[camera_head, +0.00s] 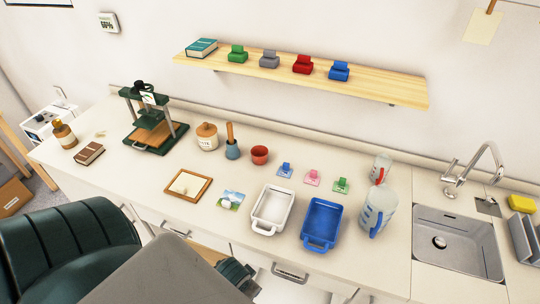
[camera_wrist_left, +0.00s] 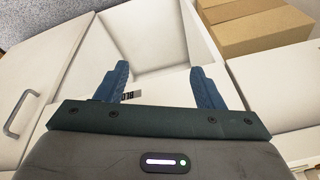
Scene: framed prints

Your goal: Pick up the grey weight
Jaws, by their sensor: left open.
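The grey weight (camera_head: 269,59) sits on the wooden wall shelf (camera_head: 390,86), between a green weight (camera_head: 237,53) and a red weight (camera_head: 303,64). A blue weight (camera_head: 339,71) stands to the right of the red one. My left gripper (camera_head: 238,277) is low at the front of the counter, far below the shelf. In the left wrist view its two dark blue fingers (camera_wrist_left: 162,85) are apart with nothing between them. The grey weight is not in that view. My right gripper is not in view.
A teal book (camera_head: 202,47) lies at the shelf's left end. Below, the counter holds a green press (camera_head: 152,124), a jar (camera_head: 207,137), a white tray (camera_head: 272,209), a blue tray (camera_head: 321,222) and jugs (camera_head: 376,212). Cardboard boxes (camera_wrist_left: 262,35) show beyond the open white compartment (camera_wrist_left: 160,35).

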